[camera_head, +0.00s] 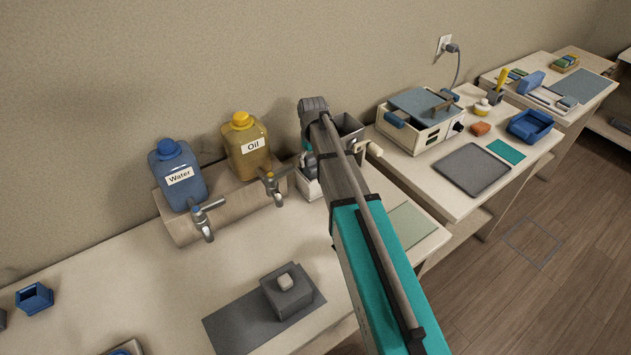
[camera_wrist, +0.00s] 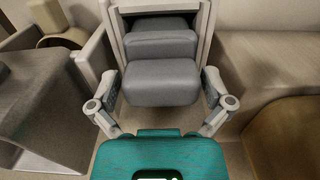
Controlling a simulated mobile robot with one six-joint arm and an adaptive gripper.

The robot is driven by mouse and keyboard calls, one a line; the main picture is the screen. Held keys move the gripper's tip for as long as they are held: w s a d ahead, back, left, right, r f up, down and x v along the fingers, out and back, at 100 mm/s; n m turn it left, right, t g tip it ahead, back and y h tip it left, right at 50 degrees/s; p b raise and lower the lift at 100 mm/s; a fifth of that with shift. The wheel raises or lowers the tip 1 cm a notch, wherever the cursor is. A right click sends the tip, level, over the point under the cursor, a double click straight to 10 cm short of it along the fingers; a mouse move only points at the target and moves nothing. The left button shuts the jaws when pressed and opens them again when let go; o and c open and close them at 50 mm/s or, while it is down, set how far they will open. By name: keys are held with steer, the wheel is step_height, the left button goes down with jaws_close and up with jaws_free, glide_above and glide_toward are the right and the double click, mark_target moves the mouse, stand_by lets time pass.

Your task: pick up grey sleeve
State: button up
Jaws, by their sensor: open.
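Grey padded pieces (camera_wrist: 160,82), which look like sleeves, sit one behind another in a pale open-fronted holder (camera_wrist: 206,20) in the wrist view. I cannot tell for certain which one is the grey sleeve. My gripper (camera_wrist: 161,84) is open, with one finger on each side of the nearest piece. I cannot tell whether the fingers touch it. In the head view, the pale holder (camera_head: 308,188) and some grey in it (camera_head: 311,163) show beside my arm, which hides the rest and my fingertips.
A tan stand with a blue Water jug (camera_head: 178,180) and a yellow Oil jug (camera_head: 246,148) is left of the holder. A grey bin (camera_head: 349,125) stands to its right. A grey box (camera_head: 290,293) rests on a dark mat in front. The left counter has free room.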

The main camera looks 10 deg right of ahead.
stand_by(0.6)
steer(key=c, duration=1.1)
